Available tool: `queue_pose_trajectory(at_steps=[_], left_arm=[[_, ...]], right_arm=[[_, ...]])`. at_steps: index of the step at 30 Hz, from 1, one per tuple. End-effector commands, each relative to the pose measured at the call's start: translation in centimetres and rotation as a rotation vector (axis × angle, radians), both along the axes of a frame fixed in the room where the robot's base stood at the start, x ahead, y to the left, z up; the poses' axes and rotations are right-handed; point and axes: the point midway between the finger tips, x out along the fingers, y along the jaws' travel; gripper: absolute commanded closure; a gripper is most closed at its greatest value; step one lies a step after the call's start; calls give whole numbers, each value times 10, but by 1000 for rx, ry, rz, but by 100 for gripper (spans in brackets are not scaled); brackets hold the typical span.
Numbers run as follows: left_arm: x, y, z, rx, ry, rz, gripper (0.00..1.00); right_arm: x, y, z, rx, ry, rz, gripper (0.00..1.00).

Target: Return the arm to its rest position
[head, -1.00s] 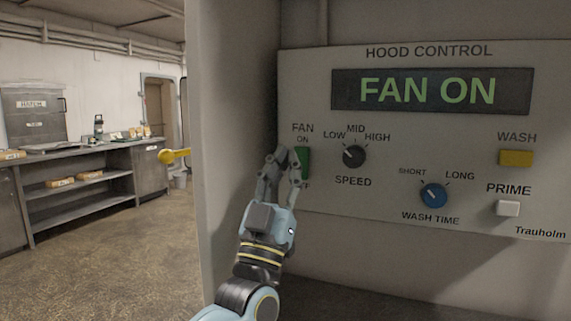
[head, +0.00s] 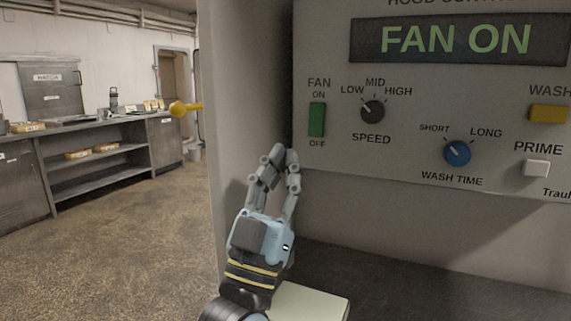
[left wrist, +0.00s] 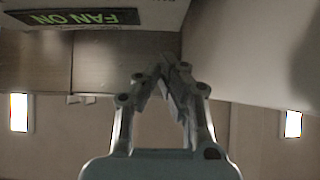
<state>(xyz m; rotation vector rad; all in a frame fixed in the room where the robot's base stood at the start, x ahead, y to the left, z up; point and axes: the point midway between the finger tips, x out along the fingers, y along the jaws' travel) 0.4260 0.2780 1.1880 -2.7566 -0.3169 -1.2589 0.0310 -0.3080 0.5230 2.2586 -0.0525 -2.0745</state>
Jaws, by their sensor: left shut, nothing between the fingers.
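My left gripper (head: 279,153) is shut and empty in the head view. It points up, just below and to the left of the green fan switch (head: 317,119), apart from it in the picture. Its closed fingers also show in the left wrist view (left wrist: 168,68). The hood control panel (head: 415,150) fills the right side of the head view, and its display (head: 455,39) reads FAN ON. The display also shows upside down in the left wrist view (left wrist: 75,17). My right gripper is not in view.
A grey side wall (head: 245,90) stands just left of the panel. A dark surface (head: 400,285) lies below the panel, with a pale flat block (head: 310,300) near my arm. The floor at left is open.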

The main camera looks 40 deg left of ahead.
Motion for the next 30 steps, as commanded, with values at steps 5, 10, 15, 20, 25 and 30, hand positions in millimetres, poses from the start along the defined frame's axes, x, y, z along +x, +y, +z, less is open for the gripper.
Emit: queue_pose_trajectory(at_steps=[5,10,15,20,25,30], left_arm=[[0,0,0,0,0,0,100],[2,-1,-1,1,15,-5,100],[20,-11,-22,16,221,-75,100],[33,-28,-77,31,625,-174,100],[6,-36,-149,23,1094,-224,100],[-52,-31,-202,-9,1490,-208,100]], right_arm=[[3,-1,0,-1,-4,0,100],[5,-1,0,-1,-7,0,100],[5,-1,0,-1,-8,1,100],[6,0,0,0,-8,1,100],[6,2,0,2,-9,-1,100],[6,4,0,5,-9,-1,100]])
